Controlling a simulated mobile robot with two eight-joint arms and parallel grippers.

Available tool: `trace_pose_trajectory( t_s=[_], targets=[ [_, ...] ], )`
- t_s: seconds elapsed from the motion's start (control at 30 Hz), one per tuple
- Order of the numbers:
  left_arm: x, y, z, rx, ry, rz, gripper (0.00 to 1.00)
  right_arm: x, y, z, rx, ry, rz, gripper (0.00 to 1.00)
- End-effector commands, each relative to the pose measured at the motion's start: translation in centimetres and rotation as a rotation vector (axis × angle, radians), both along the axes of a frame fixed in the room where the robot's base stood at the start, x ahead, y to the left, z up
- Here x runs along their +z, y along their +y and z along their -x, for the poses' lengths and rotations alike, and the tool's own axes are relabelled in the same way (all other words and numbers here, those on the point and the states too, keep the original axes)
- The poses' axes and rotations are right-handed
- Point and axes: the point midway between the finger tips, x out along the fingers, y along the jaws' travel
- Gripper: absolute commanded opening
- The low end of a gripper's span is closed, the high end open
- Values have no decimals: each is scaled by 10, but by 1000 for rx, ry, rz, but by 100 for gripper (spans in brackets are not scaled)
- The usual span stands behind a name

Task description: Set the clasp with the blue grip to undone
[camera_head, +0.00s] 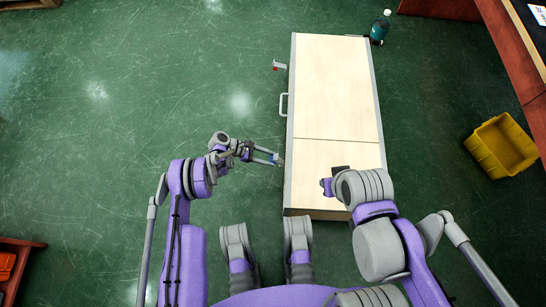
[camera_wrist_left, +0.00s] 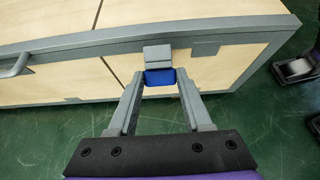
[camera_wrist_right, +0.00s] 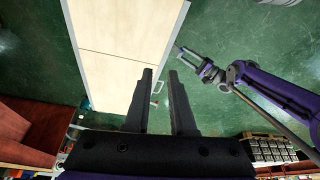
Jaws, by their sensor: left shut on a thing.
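The clasp with the blue grip (camera_wrist_left: 160,77) sits on the grey-framed edge of a pale wooden box (camera_head: 335,90), below a grey block (camera_wrist_left: 157,55). In the left wrist view, my left gripper (camera_wrist_left: 160,75) has a finger on each side of the blue grip and is shut on it. In the head view, my left gripper (camera_head: 279,159) reaches the box's left edge, and the clasp is too small to make out. My right gripper (camera_wrist_right: 160,72) is open and empty above the box; its fingers are mostly hidden by my arm in the head view.
A yellow crate (camera_head: 500,146) is on the floor at right, by a red-brown table.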

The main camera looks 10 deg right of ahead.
Motion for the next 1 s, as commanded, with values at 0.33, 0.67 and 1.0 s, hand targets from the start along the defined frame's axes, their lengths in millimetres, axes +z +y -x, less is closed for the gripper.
trace_pose_trajectory(
  t_s=[0.33, 0.67, 1.0],
  targets=[
    [0, 0, 0, 0, 0, 0, 0, -7, 7, -57, -50, 96, -134, 0],
    [0, 0, 0, 0, 0, 0, 0, -42, 9, -126, -83, 188, -317, 0],
    [0, 0, 0, 0, 0, 0, 0, -104, -1, -186, -89, 248, -519, 0]
  ],
)
